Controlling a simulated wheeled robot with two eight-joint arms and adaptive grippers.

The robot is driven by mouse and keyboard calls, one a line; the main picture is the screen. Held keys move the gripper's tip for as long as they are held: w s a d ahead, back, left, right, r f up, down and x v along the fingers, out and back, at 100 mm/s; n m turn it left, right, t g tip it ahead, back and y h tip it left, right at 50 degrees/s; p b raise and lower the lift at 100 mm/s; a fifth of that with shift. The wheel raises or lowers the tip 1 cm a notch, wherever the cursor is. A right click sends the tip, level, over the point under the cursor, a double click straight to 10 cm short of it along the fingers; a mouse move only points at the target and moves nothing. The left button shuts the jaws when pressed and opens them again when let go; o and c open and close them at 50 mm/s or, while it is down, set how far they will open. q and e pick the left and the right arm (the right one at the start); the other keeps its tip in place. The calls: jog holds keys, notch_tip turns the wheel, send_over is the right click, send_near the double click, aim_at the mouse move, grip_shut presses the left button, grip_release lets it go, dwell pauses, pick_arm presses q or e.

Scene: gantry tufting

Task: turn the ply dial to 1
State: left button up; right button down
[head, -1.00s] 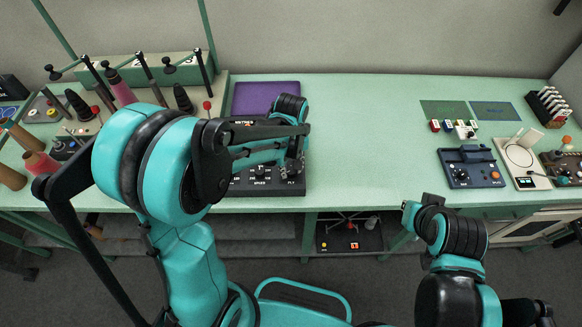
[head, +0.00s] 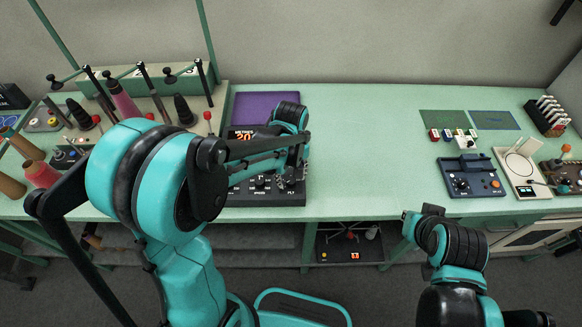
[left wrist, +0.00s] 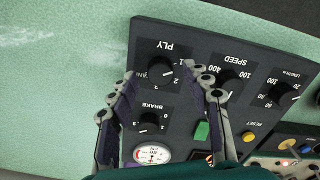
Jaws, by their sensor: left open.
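The ply dial (left wrist: 161,72) is a black knob with a white pointer mark, on a dark control panel (left wrist: 185,45). In the left wrist view the panel appears upside down; the dial's small markings are partly unreadable. My left gripper (left wrist: 168,86) is open, its fingertips on either side of the dial in that view, with nothing held. I cannot tell whether they touch it. In the head view my left gripper (head: 291,168) is over the right end of the panel (head: 262,201), hiding part of it. My right arm is at lower right; its jaws cannot be made out.
The speed dial (left wrist: 228,77) and brake dial (left wrist: 150,123) are close to the fingers, with a green button (left wrist: 201,131) nearby. A purple mat (head: 262,107) lies behind the panel. Yarn cones (head: 42,173) stand at left. The table (head: 365,165) right of the panel is clear.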

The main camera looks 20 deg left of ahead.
pick_arm(q)
notch_tip(320, 180, up, 11)
dwell(0.3)
jog(key=shift+s+r, duration=0.1)
dwell(0.4)
jog(key=m+t+b, duration=0.5)
jog(key=m+t, duration=0.1)
jog(key=m, duration=0.1)
send_near(289, 182)
jog(key=s+a+r, duration=0.1)
jog(key=s+a, duration=0.3)
jog(key=s, duration=0.1)
jog(key=shift+f+m+t, duration=0.3)
jog(key=shift+m+t, duration=0.1)
jog(key=shift+t, duration=0.1)
